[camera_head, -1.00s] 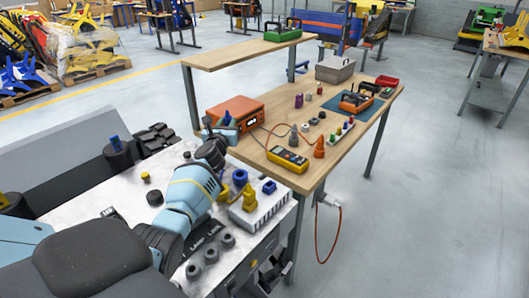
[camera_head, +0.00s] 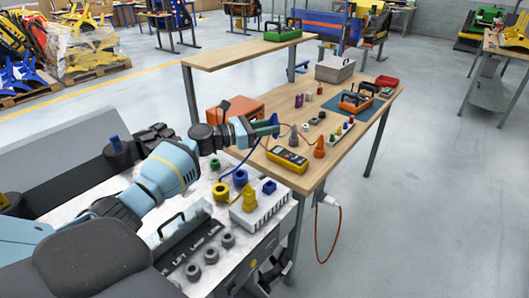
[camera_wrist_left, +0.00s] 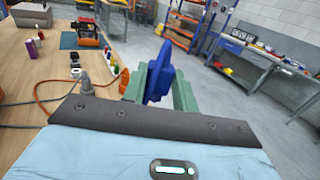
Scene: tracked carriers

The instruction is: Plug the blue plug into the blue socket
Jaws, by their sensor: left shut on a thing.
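My left gripper (camera_head: 266,127) is shut on the blue plug (camera_wrist_left: 158,78), which sits between its green fingers in the left wrist view (camera_wrist_left: 160,88). In the head view the gripper is held up in front of the wooden table, and a blue cable hangs below it. The blue socket (camera_head: 269,187) is a small blue block on a white box (camera_head: 262,212) at the right end of the white worktop. The gripper is above and beyond it, well apart. A yellow plug (camera_head: 249,201) stands upright on the same box. My right gripper is not in view.
Yellow (camera_head: 221,191) and blue (camera_head: 240,177) round pieces stand left of the white box. The wooden table (camera_head: 330,143) holds a yellow multimeter (camera_head: 287,159), an orange cone-shaped piece (camera_head: 319,148) and an orange case (camera_head: 356,102). Grey floor lies open to the right.

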